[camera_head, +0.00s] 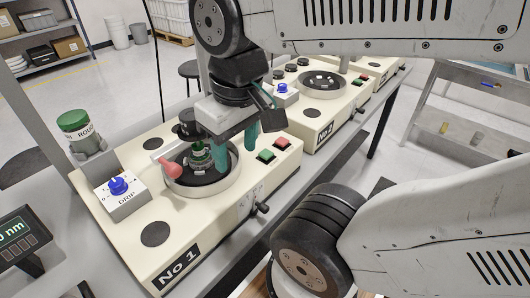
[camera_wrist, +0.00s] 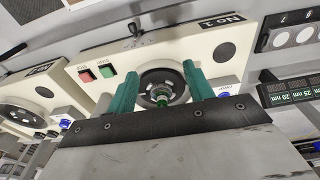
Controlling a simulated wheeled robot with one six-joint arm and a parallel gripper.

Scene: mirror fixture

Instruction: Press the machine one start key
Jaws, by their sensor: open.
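Machine one (camera_head: 150,245), a cream bench unit marked No 1, stands in front of me; it also shows in the wrist view (camera_wrist: 205,38). Its green key (camera_head: 265,155) and red key (camera_head: 282,143) sit side by side on its top, right of the round bowl (camera_head: 232,182). In the wrist view the green key (camera_wrist: 106,71) and red key (camera_wrist: 86,75) are left of the bowl. My gripper (camera_head: 237,150) has teal fingers, open, above the bowl, left of the green key and apart from it. A green-based part (camera_wrist: 162,98) shows between the fingers (camera_wrist: 160,75). The key lettering is unreadable.
A red ball-ended handle (camera_head: 171,168) and a drip box with a blue knob (camera_head: 118,187) are left of the bowl. Machine No 2 (camera_head: 325,128) stands behind to the right. A green-lidded jar (camera_head: 78,128) is at the left. A digital display (camera_head: 14,236) sits front left.

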